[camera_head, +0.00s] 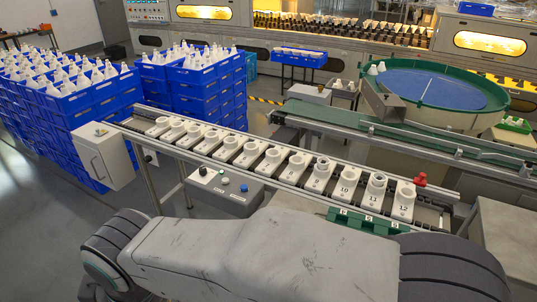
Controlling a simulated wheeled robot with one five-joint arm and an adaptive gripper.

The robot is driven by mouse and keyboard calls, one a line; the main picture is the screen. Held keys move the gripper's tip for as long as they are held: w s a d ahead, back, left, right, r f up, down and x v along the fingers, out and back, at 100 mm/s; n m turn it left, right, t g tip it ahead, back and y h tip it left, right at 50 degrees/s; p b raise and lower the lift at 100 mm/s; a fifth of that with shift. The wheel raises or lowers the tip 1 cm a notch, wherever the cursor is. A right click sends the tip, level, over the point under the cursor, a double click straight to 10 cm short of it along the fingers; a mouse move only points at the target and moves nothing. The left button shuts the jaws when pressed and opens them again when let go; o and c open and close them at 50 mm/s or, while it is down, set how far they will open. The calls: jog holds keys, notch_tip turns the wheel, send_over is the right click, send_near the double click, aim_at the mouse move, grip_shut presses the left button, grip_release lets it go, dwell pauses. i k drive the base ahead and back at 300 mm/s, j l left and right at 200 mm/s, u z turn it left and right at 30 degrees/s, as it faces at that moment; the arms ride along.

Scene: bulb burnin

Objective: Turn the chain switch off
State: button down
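A grey control box (232,201) is fixed at the near side of the conveyor, left of the middle. On its sloped top are a black knob (203,170), a pale button (225,181) and a blue-green button (244,187). I cannot read any label, so I cannot tell for certain which is the chain switch, or its position. The conveyor (150,141) carries a row of white numbered sockets (347,184); 10, 11 and 12 are readable at the right. My gripper is not in view; only grey scuffed parts of my own body fill the bottom.
A pale electrical cabinet (103,157) stands at the conveyor's left end. Blue crates (90,100) of white bulbs are stacked behind it. A green tray (365,221) and a red part (420,179) are at the conveyor's right. Open floor (45,215) lies at left.

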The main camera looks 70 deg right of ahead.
aim_at(202, 171)
jog(key=z, duration=1.7)
